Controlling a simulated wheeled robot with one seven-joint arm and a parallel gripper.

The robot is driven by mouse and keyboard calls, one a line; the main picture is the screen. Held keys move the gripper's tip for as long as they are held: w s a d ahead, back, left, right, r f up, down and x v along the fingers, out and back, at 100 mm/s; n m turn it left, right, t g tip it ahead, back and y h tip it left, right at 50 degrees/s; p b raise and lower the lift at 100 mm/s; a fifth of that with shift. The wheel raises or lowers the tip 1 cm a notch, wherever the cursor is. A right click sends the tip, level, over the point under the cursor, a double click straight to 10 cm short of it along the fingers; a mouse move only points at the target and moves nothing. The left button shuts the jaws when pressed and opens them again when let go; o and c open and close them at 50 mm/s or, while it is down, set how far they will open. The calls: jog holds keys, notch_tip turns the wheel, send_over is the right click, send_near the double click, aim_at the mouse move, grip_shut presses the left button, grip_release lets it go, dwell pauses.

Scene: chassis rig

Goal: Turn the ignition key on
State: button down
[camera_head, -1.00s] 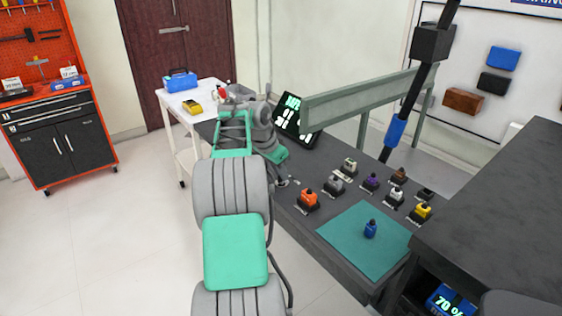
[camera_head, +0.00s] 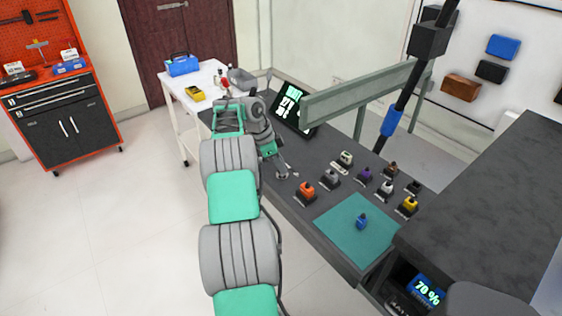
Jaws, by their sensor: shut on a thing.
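My gripper (camera_head: 283,174) is small in the picture, low over the dark bench top (camera_head: 325,227), left of the orange block (camera_head: 306,190). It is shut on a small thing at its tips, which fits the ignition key. The key's shape and its turn position are too small and covered to make out. My arm comes up from the bottom of the picture and bends down to the bench at the wrist.
Several coloured blocks on dark bases, such as a yellow one (camera_head: 409,206), stand to the right. A blue piece (camera_head: 361,221) sits on a teal mat (camera_head: 343,243). A lit screen (camera_head: 291,108) and a green-grey rail (camera_head: 355,92) stand behind. The floor at left is clear.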

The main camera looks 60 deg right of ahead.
dwell(0.3)
jog(key=c, duration=1.5)
grip_release()
jog(key=shift+o, duration=0.2)
jog(key=p+v, duration=0.3)
jog(key=v, duration=0.4)
jog(key=shift+r, duration=0.4)
jog(key=shift+a, duration=0.1)
